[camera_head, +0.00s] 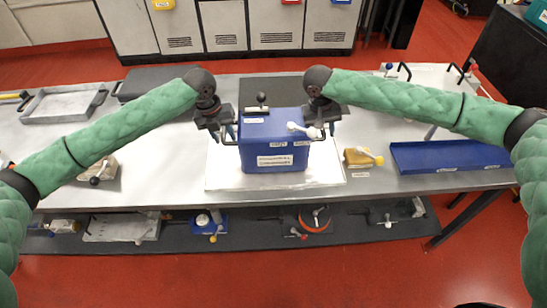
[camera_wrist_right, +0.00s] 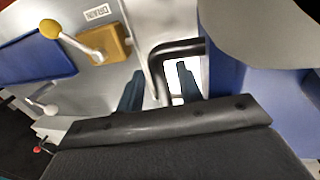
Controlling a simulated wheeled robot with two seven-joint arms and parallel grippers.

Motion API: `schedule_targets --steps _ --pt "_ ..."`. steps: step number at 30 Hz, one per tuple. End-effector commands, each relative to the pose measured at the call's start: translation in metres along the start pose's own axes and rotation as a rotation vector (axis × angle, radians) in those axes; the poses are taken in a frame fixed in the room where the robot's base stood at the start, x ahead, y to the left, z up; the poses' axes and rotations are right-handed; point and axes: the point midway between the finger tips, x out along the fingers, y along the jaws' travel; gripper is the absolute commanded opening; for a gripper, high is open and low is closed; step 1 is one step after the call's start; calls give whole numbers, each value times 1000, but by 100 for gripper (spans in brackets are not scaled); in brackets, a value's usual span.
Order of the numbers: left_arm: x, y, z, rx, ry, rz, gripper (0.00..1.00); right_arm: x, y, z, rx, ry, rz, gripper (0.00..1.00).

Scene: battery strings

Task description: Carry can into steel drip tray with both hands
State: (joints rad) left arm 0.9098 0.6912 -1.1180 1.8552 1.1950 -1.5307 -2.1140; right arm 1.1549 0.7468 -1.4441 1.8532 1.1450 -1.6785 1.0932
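The can is a blue box-shaped container (camera_head: 273,150) with white labels, upright on a white board in the middle of the table. It has a dark handle on each side. My left gripper (camera_head: 227,134) points down at its left handle; whether its fingers are closed is too small to tell. My right gripper (camera_head: 322,130) is at the right handle. In the right wrist view its fingers (camera_wrist_right: 160,90) are apart, with a bar of the black handle (camera_wrist_right: 158,70) between them. The steel drip tray (camera_head: 60,106) is grey, shallow and empty-looking at the table's left, with dark end handles.
A yellow block with a lever (camera_head: 359,157) stands just right of the can, and a blue tray (camera_head: 447,156) lies beyond it. A dark case (camera_head: 155,82) lies at the back, between tray and can.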

Motion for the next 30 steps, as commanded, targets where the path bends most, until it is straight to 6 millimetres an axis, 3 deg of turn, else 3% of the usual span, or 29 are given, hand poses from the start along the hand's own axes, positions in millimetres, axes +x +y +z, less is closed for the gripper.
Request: schedule_targets --steps 5,18,24,30 --pt "-16 0 1 0 -2 -1 36 0 0 0 -1 0 -1 36" --pt "-95 0 0 0 -3 1 36 0 -1 0 -1 0 -1 36" --pt "-115 0 0 0 -3 0 36 0 -1 0 -1 0 -1 36" --pt "-121 0 -1 0 -2 1 36 -7 -1 0 -1 1 -2 36"
